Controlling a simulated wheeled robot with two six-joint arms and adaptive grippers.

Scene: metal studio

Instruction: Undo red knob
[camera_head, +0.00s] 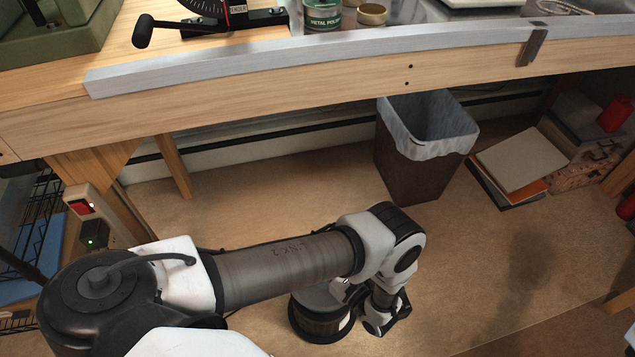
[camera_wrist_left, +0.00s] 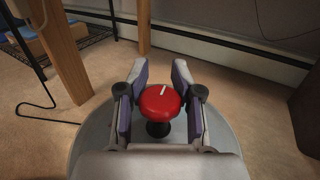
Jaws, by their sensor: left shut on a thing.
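The red knob (camera_wrist_left: 160,104) is round, with a short white line on top, in the middle of the left wrist view. It sits on a dark stem above a round grey lid (camera_wrist_left: 92,150). My left gripper (camera_wrist_left: 160,85) is shut on the knob, one finger on each side. The white line points away from the camera, tilted slightly right. In the head view, the lid belongs to a dark, round, drum-like body (camera_head: 318,321) on the floor, partly covered by my left arm. The knob is hidden there. My right gripper is not in view.
A workbench (camera_head: 300,97) with a metal front rail stands above and behind. A lined waste bin (camera_head: 410,165) and stacked folders (camera_head: 515,165) are on the floor to the right. A bench leg (camera_wrist_left: 62,50) and a black cable (camera_wrist_left: 45,110) are left of the drum.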

